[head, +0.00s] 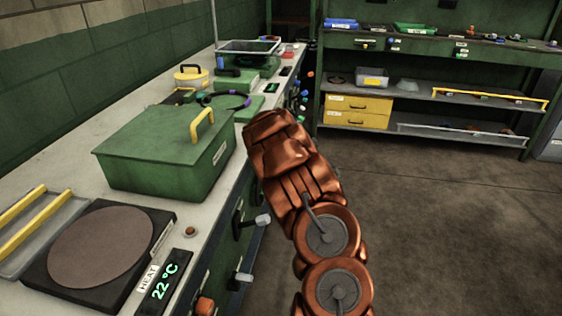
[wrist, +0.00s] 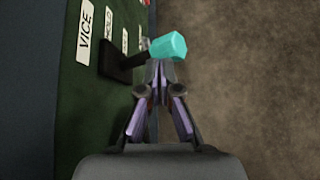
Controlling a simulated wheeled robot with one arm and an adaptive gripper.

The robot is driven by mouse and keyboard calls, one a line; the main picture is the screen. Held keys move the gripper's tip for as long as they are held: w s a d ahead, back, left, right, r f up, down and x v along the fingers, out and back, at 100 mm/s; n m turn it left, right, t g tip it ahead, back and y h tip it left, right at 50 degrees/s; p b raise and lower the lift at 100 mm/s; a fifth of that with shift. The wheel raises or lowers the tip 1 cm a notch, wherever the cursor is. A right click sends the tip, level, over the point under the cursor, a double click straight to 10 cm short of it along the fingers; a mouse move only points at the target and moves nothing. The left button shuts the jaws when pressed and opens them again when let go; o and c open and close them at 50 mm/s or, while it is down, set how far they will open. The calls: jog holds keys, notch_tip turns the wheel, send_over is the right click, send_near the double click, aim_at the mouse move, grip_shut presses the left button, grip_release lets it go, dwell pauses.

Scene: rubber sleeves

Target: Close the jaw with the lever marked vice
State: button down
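In the wrist view, a lever with a cyan knob (wrist: 168,47) and a dark arm sticks out from a green panel. The label VICE (wrist: 85,33) is on the panel just left of and above the lever's dark base. My gripper (wrist: 160,66) has its fingertips together, right beside the knob's lower edge. Nothing shows between the tips, and I cannot tell whether they touch the lever. In the head view my copper-coloured arm hides the gripper and this lever. I cannot make out the vice jaw in either view.
Other labels, one reading HOLD (wrist: 109,20), sit further along the panel. The bench (head: 85,175) holds a green box (head: 170,150) and a hot plate (head: 95,250) reading 22 °C. A lever with a pale knob (head: 262,220) juts from its front. Floor (head: 450,220) to the right is clear.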

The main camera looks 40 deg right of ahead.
jog(key=s+a+r, duration=0.3)
jog(key=s+a, duration=0.2)
jog(key=shift+a, duration=0.35)
jog(key=shift+r, duration=0.15)
dwell(0.8)
